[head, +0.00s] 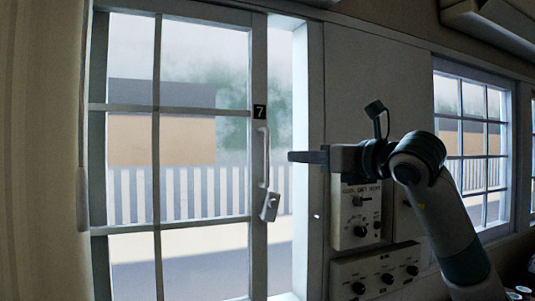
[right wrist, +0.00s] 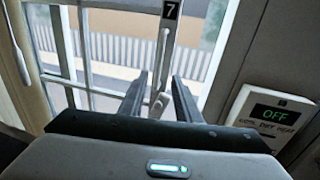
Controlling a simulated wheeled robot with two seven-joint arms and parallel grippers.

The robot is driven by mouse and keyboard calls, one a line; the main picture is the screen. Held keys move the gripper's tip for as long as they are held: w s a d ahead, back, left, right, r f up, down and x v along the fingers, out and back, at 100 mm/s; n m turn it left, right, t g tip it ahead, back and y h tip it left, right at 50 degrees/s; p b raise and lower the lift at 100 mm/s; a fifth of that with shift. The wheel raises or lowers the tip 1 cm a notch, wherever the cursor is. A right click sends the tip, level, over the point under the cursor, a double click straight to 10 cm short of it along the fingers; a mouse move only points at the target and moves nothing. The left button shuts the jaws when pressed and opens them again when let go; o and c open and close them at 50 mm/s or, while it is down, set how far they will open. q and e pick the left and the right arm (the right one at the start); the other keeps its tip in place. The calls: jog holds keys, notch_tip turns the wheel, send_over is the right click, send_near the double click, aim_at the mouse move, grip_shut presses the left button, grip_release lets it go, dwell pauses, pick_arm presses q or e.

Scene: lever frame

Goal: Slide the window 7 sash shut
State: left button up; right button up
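The window 7 sash (head: 259,80) is a pale framed pane with a black "7" label on its right stile. A gap shows between this stile and the right jamb (head: 300,90), so the sash stands partly open. A white vertical handle (head: 263,157) and a small latch (head: 270,207) are on the stile. My right gripper (head: 291,157) points left in front of the gap, just right of the handle. In the right wrist view its two fingers (right wrist: 160,80) are apart with nothing held, and the handle (right wrist: 161,60) shows beyond them. My left gripper is not in view.
A control panel (head: 354,233) with knobs is on the wall right of the window. Its display reads OFF in the right wrist view (right wrist: 275,113). Another knob panel (head: 375,272) sits below. A second window (head: 470,130) is farther right. A curtain (head: 40,150) hangs at left.

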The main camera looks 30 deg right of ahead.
jog(key=p, duration=0.7)
send_over(268, 180)
jog(key=shift+w+d, duration=0.1)
jog(key=shift+w, duration=0.3)
grip_shut()
